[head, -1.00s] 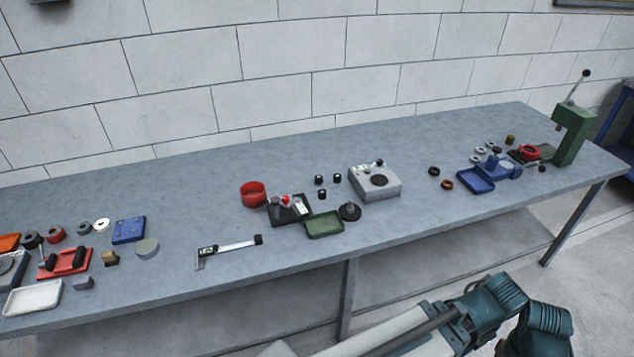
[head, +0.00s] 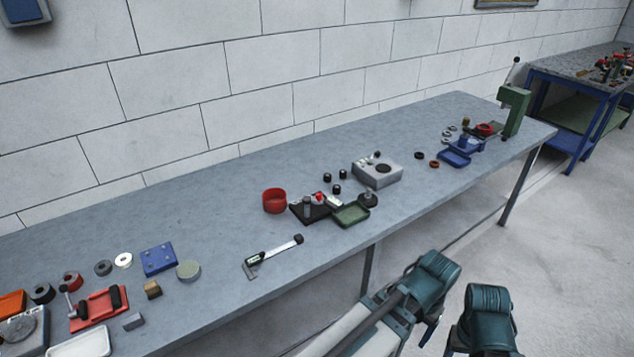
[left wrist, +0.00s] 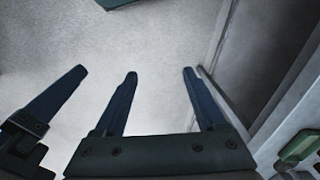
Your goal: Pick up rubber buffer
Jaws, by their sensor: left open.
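Several small black pieces (head: 337,188) stand on the bench left of a grey box; they may be rubber buffers, but are too small to tell. Black rings (head: 419,155) lie farther right, and dark rings (head: 42,293) lie at the near left. My left gripper (left wrist: 160,73) is open and empty in the left wrist view, over bare floor beside the bench. One blue finger (left wrist: 50,100) at that view's left edge seems to belong to my right gripper; its other finger is hidden. In the head view, my teal arm parts are low, in front of the bench.
The long grey bench (head: 215,220) holds a grey box (head: 378,170), red cup (head: 275,201), green tray (head: 351,214), caliper (head: 272,257), blue tray (head: 453,159) and green press (head: 513,110). A blue-framed table (head: 575,95) stands beyond. The floor at right is clear.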

